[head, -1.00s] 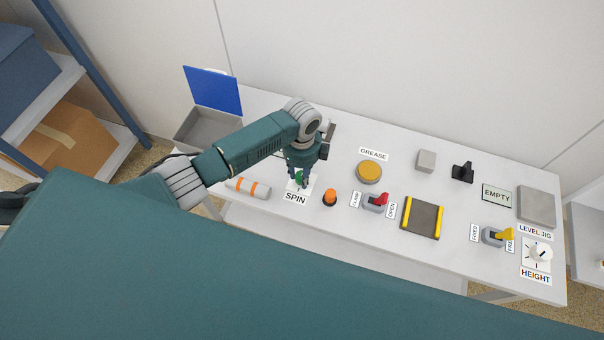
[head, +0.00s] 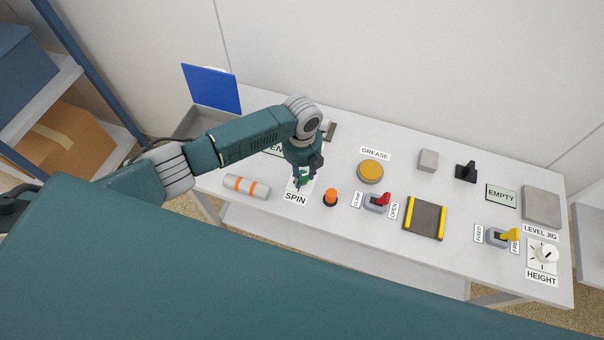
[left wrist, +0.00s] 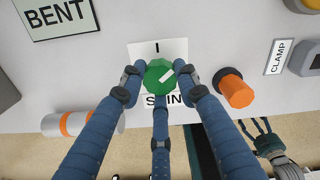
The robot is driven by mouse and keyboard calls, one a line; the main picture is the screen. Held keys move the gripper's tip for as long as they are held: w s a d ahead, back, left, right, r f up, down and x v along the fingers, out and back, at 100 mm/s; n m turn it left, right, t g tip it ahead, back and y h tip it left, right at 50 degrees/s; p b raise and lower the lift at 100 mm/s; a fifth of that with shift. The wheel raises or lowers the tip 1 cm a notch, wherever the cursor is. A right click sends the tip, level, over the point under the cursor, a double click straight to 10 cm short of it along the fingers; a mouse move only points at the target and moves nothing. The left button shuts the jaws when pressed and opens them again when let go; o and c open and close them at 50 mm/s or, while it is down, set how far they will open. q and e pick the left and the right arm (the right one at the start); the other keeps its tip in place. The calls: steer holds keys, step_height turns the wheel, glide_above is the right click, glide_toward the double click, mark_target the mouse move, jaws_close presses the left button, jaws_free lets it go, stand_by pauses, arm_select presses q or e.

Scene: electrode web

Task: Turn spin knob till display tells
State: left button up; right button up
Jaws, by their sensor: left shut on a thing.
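The green spin knob (left wrist: 159,76) sits on a white plate with a mark at its top and the SPIN label (head: 296,199) below. Its white pointer line slants up to the right in the left wrist view. My left gripper (head: 302,180) is shut on the knob, with its blue fingers around it. The display (left wrist: 58,17) reads BENT in the left wrist view; in the head view my arm hides part of it. A gripper-like part of mine, probably the right gripper (left wrist: 262,136), shows at the lower right there, its jaw state unclear.
An orange button (head: 330,198) stands close right of the knob. A white roll with orange bands (head: 246,187) lies left. Farther right are the red clamp switch (head: 379,200), a yellow-edged pad (head: 424,218), a display reading EMPTY (head: 501,195) and the height knob (head: 543,255).

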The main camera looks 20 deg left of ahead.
arm_select(q)
steer(key=shift+w+a+r, duration=0.1)
steer(key=shift+w+a, duration=0.05)
steer(key=shift+w, duration=0.05)
stand_by(0.3)
steer(key=o, duration=1.2)
steer(key=shift+c, duration=0.2)
step_height(320, 180, up, 12)
